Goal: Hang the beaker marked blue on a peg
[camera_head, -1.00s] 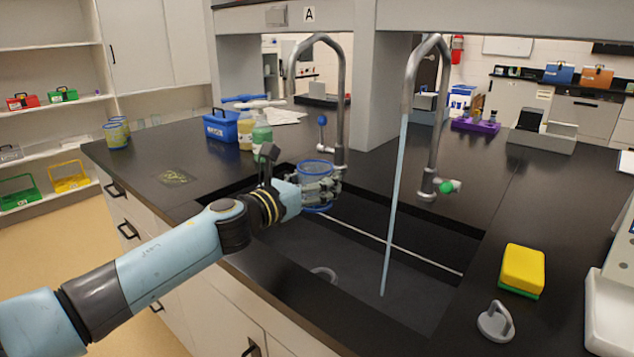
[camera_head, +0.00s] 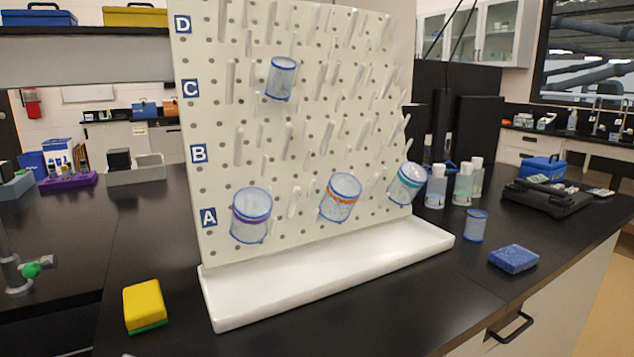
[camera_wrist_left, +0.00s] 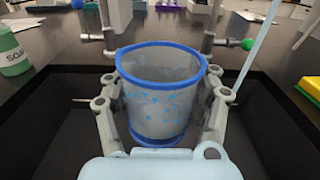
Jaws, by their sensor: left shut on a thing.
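In the left wrist view my left gripper (camera_wrist_left: 160,112) is shut around a clear beaker with a blue rim (camera_wrist_left: 158,100) and blue band at its base; it is upright over the dark sink (camera_wrist_left: 50,120). Neither gripper shows in the head view now. The head view shows a white pegboard (camera_head: 222,150) with rows lettered A to D and many slanted pegs. Hung on it are a beaker with a purple band (camera_head: 251,215), one with an orange band (camera_head: 340,198), one with a teal band (camera_head: 406,183) and a small beaker (camera_head: 282,79) near row C. Many pegs are bare.
A white drip tray (camera_head: 330,275) lies under the board. A yellow and green sponge (camera_head: 145,305) lies left of it. To the right are a small beaker (camera_head: 475,226), a blue sponge (camera_head: 513,258) and several bottles (camera_head: 436,187).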

